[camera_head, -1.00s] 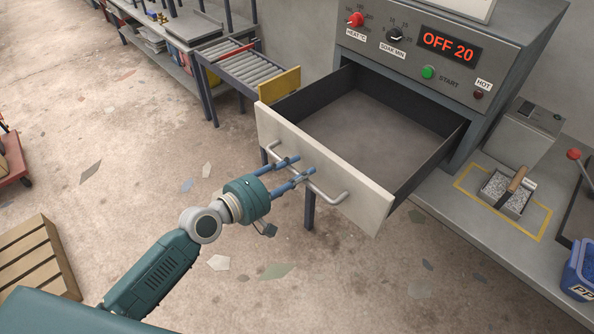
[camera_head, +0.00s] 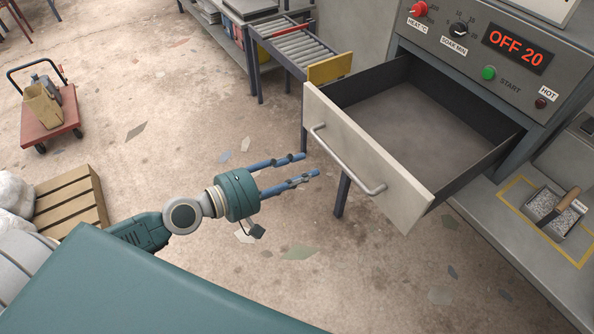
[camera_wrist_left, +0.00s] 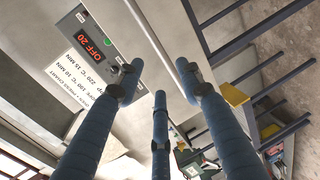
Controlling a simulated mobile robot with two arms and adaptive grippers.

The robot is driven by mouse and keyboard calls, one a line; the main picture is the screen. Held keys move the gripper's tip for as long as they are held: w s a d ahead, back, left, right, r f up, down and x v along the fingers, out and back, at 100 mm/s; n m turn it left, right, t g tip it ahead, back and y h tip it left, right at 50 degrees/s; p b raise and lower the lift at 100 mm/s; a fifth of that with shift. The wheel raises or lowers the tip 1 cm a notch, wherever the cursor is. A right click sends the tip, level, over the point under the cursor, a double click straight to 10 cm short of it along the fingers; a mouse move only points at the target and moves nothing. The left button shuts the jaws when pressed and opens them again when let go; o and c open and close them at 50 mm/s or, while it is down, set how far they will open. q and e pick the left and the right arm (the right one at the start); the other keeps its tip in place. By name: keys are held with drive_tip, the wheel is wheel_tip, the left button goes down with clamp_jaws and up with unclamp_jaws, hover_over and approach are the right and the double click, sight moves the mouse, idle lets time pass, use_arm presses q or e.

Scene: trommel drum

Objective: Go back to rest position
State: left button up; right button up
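My left gripper (camera_head: 300,166) is open and empty in the head view, with its blue fingers spread. It hangs in free air to the left of the drawer handle (camera_head: 345,163) and is apart from it. The grey drawer (camera_head: 372,150) of the machine is pulled out, and its inside looks empty. In the left wrist view the blue fingers (camera_wrist_left: 158,100) are spread with nothing between them. My right gripper is in neither view.
The machine panel (camera_head: 490,55) reads OFF 20. A roller conveyor (camera_head: 297,45) stands behind the drawer. A red cart (camera_head: 50,118) and a wooden pallet (camera_head: 72,200) are at left. A scoop tray (camera_head: 555,210) lies on the right bench.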

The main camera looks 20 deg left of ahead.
use_arm(q)
drive_tip(key=shift+s+a, duration=0.2)
drive_tip(key=shift+s, duration=0.05)
idle(0.4)
drive_tip(key=a+f+m+g+y, duration=0.15)
drive_tip(key=a+f, duration=0.25)
drive_tip(key=f, duration=0.4)
drive_tip(key=a+f+y, duration=0.2)
drive_tip(key=a+f, duration=0.2)
drive_tip(key=f, duration=0.3)
drive_tip(key=a+f+m+y, duration=0.15)
drive_tip(key=a+f, duration=0.25)
drive_tip(key=f, duration=0.4)
drive_tip(key=s+a+f+m+g+y, duration=0.25)
drive_tip(key=s+f, duration=0.35)
drive_tip(key=f, duration=0.5)
drive_tip(key=s+d+f+m+g+y, duration=0.1)
drive_tip(key=s+f+m+g, duration=0.2)
drive_tip(key=s+f, duration=1.1)
drive_tip(key=s+d+f+m+g, duration=0.2)
drive_tip(key=s+d+f, duration=0.1)
drive_tip(key=s, duration=0.7)
drive_tip(key=s+d+f+m+g, duration=0.2)
drive_tip(key=s+d+f+m, duration=0.1)
drive_tip(key=s, duration=0.6)
wheel_tip(320, 180, down, 2)
drive_tip(key=shift+s+d+f+g+y, duration=0.25)
drive_tip(key=shift+s+d+g+y, duration=0.15)
drive_tip(key=shift+d, duration=0.3)
